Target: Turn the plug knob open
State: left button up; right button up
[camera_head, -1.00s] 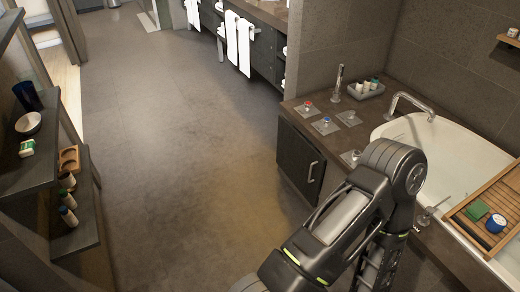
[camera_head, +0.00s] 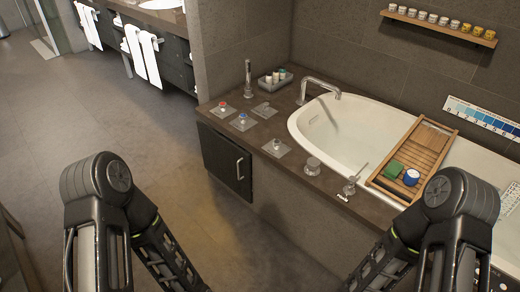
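Several metal controls stand on the brown deck (camera_head: 325,200) along the near side of the white bathtub (camera_head: 360,125). A round grey knob (camera_head: 313,165) sits near the tub's edge, with a small lever-like fitting (camera_head: 350,187) to its right. A small white label lies beside that fitting. A knob on a square plate (camera_head: 277,146) is to the left. I cannot tell for sure which is the plug knob, or its setting. My two arms show at the lower left and lower right; both grippers are below the picture.
Red-marked (camera_head: 223,107) and blue-marked (camera_head: 242,122) knobs sit farther left, near a tall spout (camera_head: 324,92). A wooden tray (camera_head: 424,148) with a green item and a blue jar spans the tub. A dark cabinet door (camera_head: 223,160) fronts the deck. Floor at left is clear.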

aim_at(277, 143)
jog(key=i+j, duration=0.35)
jog(key=i, duration=0.2)
jog(key=i+j, duration=0.3)
jog(key=i, duration=0.3)
jog(key=z, duration=1.35)
jog(key=i, duration=0.5)
